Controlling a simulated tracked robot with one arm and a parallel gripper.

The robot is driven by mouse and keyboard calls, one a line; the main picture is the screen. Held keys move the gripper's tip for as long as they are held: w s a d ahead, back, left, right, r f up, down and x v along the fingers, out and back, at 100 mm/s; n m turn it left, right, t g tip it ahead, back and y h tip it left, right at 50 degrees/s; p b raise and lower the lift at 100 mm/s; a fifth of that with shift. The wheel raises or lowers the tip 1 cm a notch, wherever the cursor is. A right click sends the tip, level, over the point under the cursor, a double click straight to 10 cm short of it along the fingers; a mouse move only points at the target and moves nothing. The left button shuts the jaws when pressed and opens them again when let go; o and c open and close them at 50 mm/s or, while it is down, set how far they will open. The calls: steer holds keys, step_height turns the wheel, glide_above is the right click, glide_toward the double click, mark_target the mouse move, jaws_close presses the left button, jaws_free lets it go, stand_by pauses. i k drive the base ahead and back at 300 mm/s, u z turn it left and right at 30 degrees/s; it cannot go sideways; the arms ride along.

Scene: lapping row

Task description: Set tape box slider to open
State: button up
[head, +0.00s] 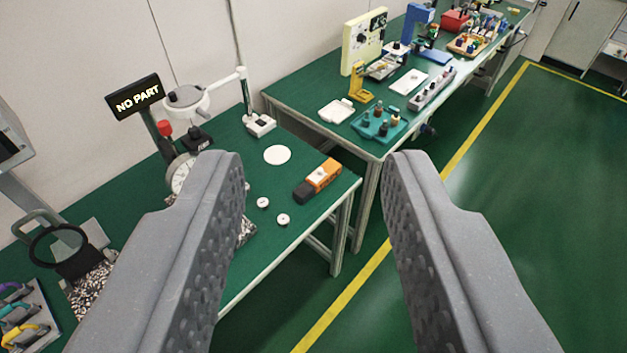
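My gripper (313,165) is open and empty, with its two grey fingers wide apart in the foreground. Between the fingertips, farther off, an orange and black box (323,174) lies on the near green bench, close to its right edge. It has a small pale patch on top and looks like the tape box. My gripper is apart from it. The box is too small here to tell how its slider stands.
Two small white discs (283,219) and a larger white disc (277,155) lie near the box. A dial gauge stand (180,175), a lamp (186,97) and a "NO PART" sign (138,97) stand left. A second bench (300,95) holds tools; green floor (530,200) is clear at right.

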mark_target(317, 175)
steer(key=u, duration=0.35)
steer(key=i, duration=1)
